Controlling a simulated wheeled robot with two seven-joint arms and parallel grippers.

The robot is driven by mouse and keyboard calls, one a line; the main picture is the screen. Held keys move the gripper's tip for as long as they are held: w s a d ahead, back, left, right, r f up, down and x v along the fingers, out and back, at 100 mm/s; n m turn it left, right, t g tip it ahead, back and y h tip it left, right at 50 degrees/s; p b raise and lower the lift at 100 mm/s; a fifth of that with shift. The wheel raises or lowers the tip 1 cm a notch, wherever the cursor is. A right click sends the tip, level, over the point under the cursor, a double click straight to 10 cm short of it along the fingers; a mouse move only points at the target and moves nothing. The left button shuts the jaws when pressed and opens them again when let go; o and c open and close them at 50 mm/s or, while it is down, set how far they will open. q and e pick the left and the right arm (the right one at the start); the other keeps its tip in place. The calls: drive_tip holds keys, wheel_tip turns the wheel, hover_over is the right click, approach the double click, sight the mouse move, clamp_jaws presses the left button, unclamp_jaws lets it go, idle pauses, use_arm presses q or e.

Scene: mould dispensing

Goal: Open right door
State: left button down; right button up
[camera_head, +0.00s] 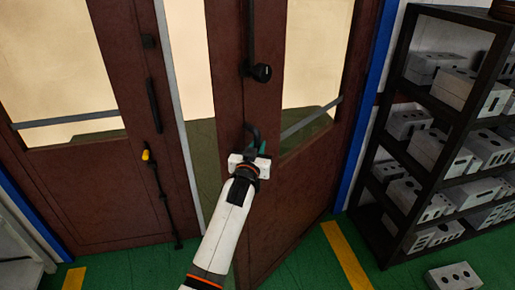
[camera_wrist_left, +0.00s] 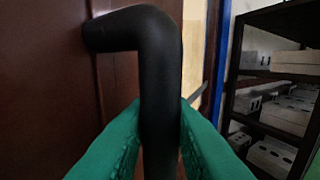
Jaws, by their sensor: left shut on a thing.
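The right door (camera_head: 292,190) is brown with glass panes and stands ajar, turned at an angle, with a gap between it and the left door (camera_head: 105,190). Its black bent handle (camera_head: 252,131) also fills the middle of the left wrist view (camera_wrist_left: 160,60). My left gripper (camera_head: 257,149) is at this handle. In the left wrist view its green fingers (camera_wrist_left: 160,135) are on both sides of the handle's vertical part, shut on it. My right gripper is not in view.
A black shelf rack (camera_head: 384,105) with several grey blocks stands to the right of the doorway. A loose grey block (camera_head: 453,278) lies on the green floor (camera_head: 375,268) at lower right. Yellow stripes (camera_head: 345,255) mark the floor. The left door has a black handle (camera_head: 153,105).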

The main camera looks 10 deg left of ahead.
use_arm(q)
drive_tip(key=shift+r, duration=0.2)
drive_tip(key=c, duration=1.4)
unclamp_jaws()
drive_tip(key=shift+o, duration=0.3)
drive_tip(key=shift+w+d+f, duration=0.1)
drive_tip(key=shift+w+f, duration=0.05)
drive_tip(key=s+b, duration=0.2)
drive_tip(key=s, duration=1)
